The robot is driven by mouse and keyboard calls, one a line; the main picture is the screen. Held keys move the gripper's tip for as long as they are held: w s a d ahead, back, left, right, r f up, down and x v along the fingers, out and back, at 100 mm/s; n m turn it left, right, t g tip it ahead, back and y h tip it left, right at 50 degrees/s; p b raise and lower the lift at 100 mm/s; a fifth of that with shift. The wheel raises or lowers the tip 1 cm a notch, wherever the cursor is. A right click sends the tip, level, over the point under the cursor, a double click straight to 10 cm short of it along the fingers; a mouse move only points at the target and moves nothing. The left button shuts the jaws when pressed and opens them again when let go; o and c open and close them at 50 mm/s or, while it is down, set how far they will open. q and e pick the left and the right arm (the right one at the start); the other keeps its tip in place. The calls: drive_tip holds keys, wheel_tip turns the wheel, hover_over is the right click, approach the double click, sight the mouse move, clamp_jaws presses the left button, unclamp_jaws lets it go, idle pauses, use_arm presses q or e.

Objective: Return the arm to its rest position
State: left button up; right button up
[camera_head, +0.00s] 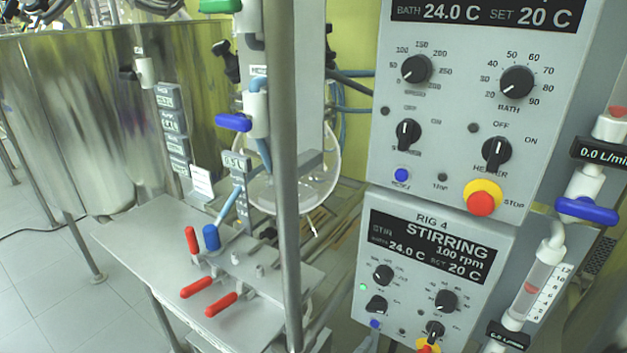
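Neither of my arms nor grippers shows in the head view. The view holds a grey control box (455,180) at the right, with its display, black knobs, switches and a red-and-yellow stop button (481,199). A small green light is lit on the lower box. Whether either gripper holds anything cannot be seen.
A large steel vessel (60,110) is at the left. Flow meters with blue valve handles (587,210) line the right. Open tiled floor (45,290) shows at lower left.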

drive_tip(key=s+d+f+m+g+y, duration=0.45)
drive_tip(key=s+d+m+g, duration=0.3)
drive_tip(key=s+d, duration=0.2)
drive_tip(key=s+a+m+g+y, duration=0.1)
drive_tip(key=s+a+m+y, duration=0.35)
drive_tip(key=s+m, duration=0.45)
use_arm(q)
wheel_tip(320, 180, up, 24)
drive_tip(key=w+t+p, duration=0.1)
drive_tip(key=p, duration=1.9)
drive_tip(key=shift+w+p, duration=0.15)
drive_tip(key=shift+p, duration=0.25)
use_arm(e)
wheel_tip(320, 180, up, 23)
drive_tip(key=w+n, duration=0.1)
drive_tip(key=shift+d+t+y, duration=0.4)
drive_tip(key=shift+t, duration=0.05)
